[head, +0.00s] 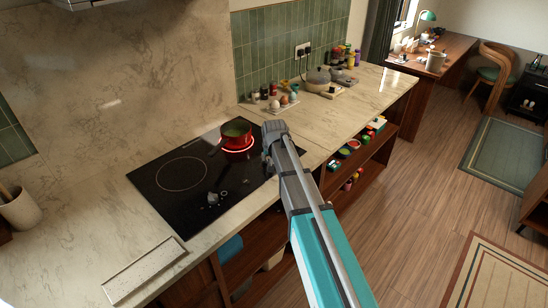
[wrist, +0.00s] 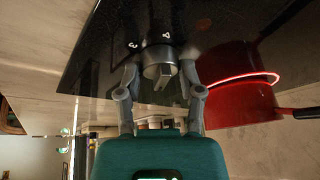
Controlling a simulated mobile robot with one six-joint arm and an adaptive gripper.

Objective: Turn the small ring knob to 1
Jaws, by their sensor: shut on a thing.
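The black cooktop (head: 160,205) is set in the counter; in the wrist view it fills the upper part (wrist: 210,30). A red pot (head: 236,141) with green contents stands on its back right ring, which glows red; the pot also shows in the wrist view (wrist: 240,95). My gripper (wrist: 160,70) has its two fingers closed on either side of a grey knob (wrist: 157,72) with a raised bar. White marks beside the knob are too small to read surely. In the head view my gripper (head: 268,156) is at the cooktop's right side and hides this knob.
Other knobs (head: 212,198) sit at the cooktop's front. A tray with eggs (head: 276,103) and a lidded pot (head: 318,79) stand further back on the counter. A pale board (head: 143,270) lies at the front left.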

